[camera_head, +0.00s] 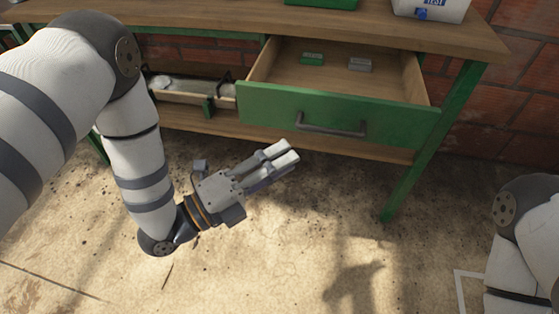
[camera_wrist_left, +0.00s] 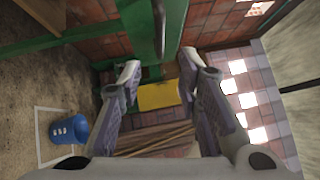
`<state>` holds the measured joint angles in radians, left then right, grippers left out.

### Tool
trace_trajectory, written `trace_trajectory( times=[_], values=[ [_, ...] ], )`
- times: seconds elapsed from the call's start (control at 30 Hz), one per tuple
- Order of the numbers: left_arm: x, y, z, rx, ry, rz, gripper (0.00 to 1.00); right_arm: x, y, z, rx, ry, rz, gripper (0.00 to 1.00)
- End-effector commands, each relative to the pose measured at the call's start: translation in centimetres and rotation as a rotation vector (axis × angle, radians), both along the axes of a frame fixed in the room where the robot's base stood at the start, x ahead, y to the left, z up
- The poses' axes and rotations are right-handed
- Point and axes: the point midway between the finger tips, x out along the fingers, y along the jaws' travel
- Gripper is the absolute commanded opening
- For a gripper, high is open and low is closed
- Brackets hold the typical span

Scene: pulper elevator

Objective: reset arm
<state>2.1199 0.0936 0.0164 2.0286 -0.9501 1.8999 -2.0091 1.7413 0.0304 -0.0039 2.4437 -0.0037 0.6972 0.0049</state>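My left gripper (camera_head: 284,153) hangs in front of the workbench, below and left of the drawer handle (camera_head: 331,127), apart from it. In the left wrist view its two fingers (camera_wrist_left: 160,70) stand apart with nothing between them, so it is open and empty. My left arm comes in from the left and bends at the elbow and wrist. Part of my right arm (camera_head: 525,240) shows at the right edge; its gripper is out of view.
The green drawer (camera_head: 275,109) is pulled out, holding a green block (camera_head: 312,59) and a grey block (camera_head: 360,65). The wooden worktop (camera_head: 240,15) and green table leg (camera_head: 432,140) are close. A blue bucket (camera_wrist_left: 70,129) stands on the floor. Floor below my gripper is clear.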

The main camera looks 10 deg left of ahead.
Motion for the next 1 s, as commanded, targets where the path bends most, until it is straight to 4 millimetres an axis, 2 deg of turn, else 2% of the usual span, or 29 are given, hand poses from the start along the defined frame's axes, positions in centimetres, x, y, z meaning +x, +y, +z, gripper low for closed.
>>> trace_trajectory(
  times=[0.43,0.5,0.57,0.67,0.7,0.77,0.8,0.9,1.0],
  values=[
    [-0.2,0.1,-0.1,0.0,0.01,0.0,0.31,0.0,0.0,0.1,0.0,-0.001,0.0,0.4],
    [-0.5,0.2,-1.2,-0.009,0.117,0.01,0.31,0.3,0.0,0.5,0.0,-0.011,-0.001,0.4],
    [-1.5,0.7,-3.7,-0.035,0.349,0.046,0.31,0.9,0.0,1.2,0.0,-0.03,-0.001,0.4],
    [-6.4,3.1,-10.0,-0.146,0.947,0.249,0.31,2.5,0.0,3.1,0.0,-0.081,-0.003,0.4],
    [-9.3,4.6,-12.2,-0.211,1.181,0.381,0.31,3.2,0.0,3.8,0.0,-0.103,-0.004,0.4],
    [-14.3,6.9,-14.5,-0.319,1.481,0.614,0.31,4.1,0.0,4.7,0.001,-0.133,-0.004,0.4],
    [-17.8,8.3,-15.4,-0.394,1.644,0.786,0.31,4.6,0.0,5.3,0.001,-0.151,-0.005,0.4],
    [-25.9,11.4,-15.9,-0.571,1.911,1.233,0.31,5.8,0.1,6.5,0.0,-0.192,-0.005,0.4],
    [-32.0,13.3,-15.0,-0.71,2.007,1.61,0.31,6.6,0.1,7.2,0.001,-0.219,-0.007,0.4]
  ],
)
